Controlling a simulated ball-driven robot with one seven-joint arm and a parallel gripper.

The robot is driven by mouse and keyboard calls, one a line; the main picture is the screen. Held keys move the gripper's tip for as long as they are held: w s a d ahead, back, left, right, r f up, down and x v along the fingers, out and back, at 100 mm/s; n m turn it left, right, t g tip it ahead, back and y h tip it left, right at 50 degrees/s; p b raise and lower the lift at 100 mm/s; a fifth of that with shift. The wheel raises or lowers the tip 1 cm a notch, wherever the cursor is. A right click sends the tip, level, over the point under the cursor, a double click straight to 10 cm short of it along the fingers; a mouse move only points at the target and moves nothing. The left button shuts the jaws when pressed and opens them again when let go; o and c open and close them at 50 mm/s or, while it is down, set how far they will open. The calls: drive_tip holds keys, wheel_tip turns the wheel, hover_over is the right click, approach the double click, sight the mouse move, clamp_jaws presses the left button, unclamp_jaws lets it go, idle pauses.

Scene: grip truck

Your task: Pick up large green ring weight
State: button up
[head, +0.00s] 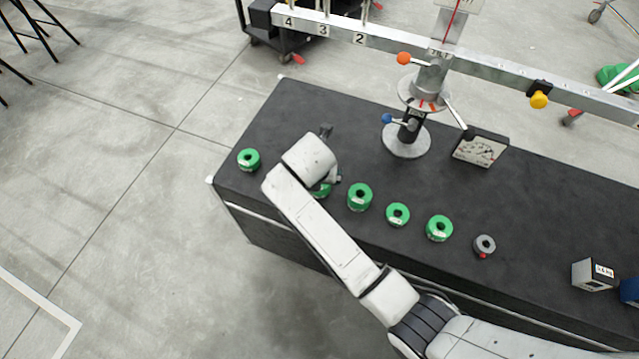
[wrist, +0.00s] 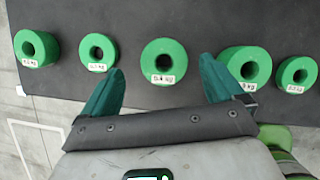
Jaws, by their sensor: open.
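Several green ring weights with white labels stand in a row on the black table top. In the wrist view, a large green ring (wrist: 168,58) lies between and just beyond the fingertips of my gripper (wrist: 160,76). My gripper is open, with two dark green fingers apart and nothing between them that I can see held. Another large green ring (wrist: 248,68) is partly behind the right finger. The label figures are too small to read surely.
Other green rings stand to the left (wrist: 97,42) and far right (wrist: 298,70). In the head view, a small grey ring (head: 485,243), a dial box (head: 480,149) and a metal post (head: 408,142) carrying a long numbered beam (head: 395,44) are on the table (head: 300,110).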

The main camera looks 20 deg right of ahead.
drive_tip(key=x, duration=0.5)
drive_tip(key=shift+s+d+f+b, duration=0.1)
drive_tip(key=shift+s+f+b, duration=0.1)
drive_tip(key=shift+s+b, duration=0.15)
